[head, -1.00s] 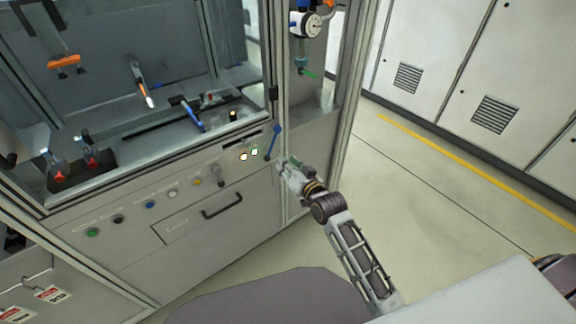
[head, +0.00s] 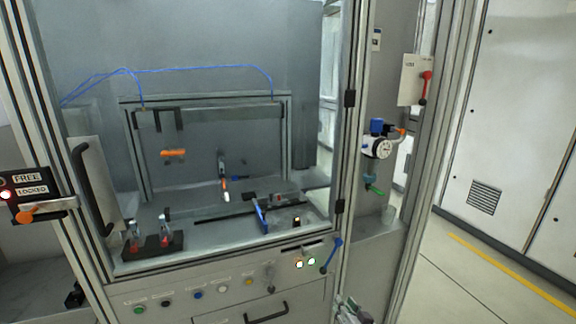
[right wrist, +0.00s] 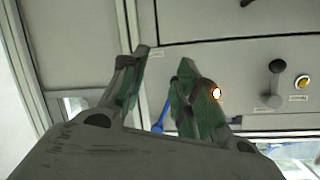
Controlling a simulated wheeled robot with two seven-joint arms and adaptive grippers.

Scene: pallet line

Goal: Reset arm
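My right gripper (head: 348,305) shows at the bottom edge of the head view, in front of the cabinet's right post and below the blue lever (head: 331,256). Most of the right arm is cut off by the frame. In the right wrist view, the gripper's two green-padded fingers (right wrist: 165,58) stand apart with nothing held between them. The blue lever (right wrist: 159,119) shows behind the gap there, and I cannot judge its distance. My left gripper is not in view.
A glazed cabinet (head: 345,130) fills the middle, with buttons, lit lamps (head: 305,263) and a drawer handle (head: 266,312) low in front. A gauge (head: 378,147) and red-handled switch (head: 424,86) are to its right. The floor at right (head: 470,285) is clear.

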